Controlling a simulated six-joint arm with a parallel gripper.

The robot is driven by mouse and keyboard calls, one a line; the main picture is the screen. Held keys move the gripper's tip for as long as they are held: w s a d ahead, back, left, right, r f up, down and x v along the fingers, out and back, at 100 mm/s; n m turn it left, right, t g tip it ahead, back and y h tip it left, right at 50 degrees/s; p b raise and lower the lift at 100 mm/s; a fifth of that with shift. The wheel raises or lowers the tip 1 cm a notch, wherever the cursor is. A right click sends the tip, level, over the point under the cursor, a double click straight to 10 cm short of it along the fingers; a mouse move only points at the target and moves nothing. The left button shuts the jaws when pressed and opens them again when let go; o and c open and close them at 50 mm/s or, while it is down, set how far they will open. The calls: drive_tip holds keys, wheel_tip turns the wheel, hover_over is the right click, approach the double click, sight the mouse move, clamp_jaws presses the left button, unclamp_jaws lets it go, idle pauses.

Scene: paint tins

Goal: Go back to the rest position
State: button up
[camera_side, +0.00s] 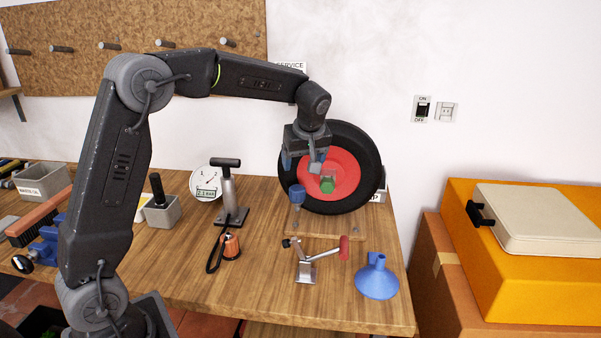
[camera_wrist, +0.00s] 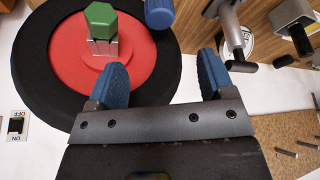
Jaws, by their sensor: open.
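My gripper (camera_side: 303,160) is raised in front of the wheel, with its blue-padded fingers apart and nothing between them. The fingers also show spread in the wrist view (camera_wrist: 163,80). The black tyre with a red hub (camera_side: 355,160) stands upright on a wooden base (camera_side: 310,226) at the back right of the bench. A green hex piece (camera_side: 327,185) sits at the hub's middle; it shows in the wrist view (camera_wrist: 100,20) on a metal shaft. A blue knob (camera_side: 297,192) stands beside the wheel.
On the wooden bench (camera_side: 190,278) stand a hand pump (camera_side: 229,195), a gauge (camera_side: 205,182), an orange-bodied item (camera_side: 230,246), a red-handled clamp (camera_side: 308,265) and a blue funnel (camera_side: 377,278). An orange case (camera_side: 530,275) stands to the right.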

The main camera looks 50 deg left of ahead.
drive_tip(key=shift+s+d+r, duration=0.1)
drive_tip(key=shift+d+r, duration=0.1)
drive_tip(key=shift+r, duration=0.35)
drive_tip(key=s+d+m+t+h, duration=0.1)
drive_tip(key=s+d+m, duration=0.3)
drive_tip(key=s, duration=0.5)
drive_tip(key=s+d+r+m+t+h, duration=0.1)
drive_tip(key=s+d+m, duration=0.4)
drive_tip(key=s, duration=0.4)
drive_tip(key=s+d+m+t+h, duration=0.2)
drive_tip(key=s+d+m, duration=0.3)
drive_tip(key=s, duration=0.4)
drive_tip(key=shift+s+r, duration=0.25)
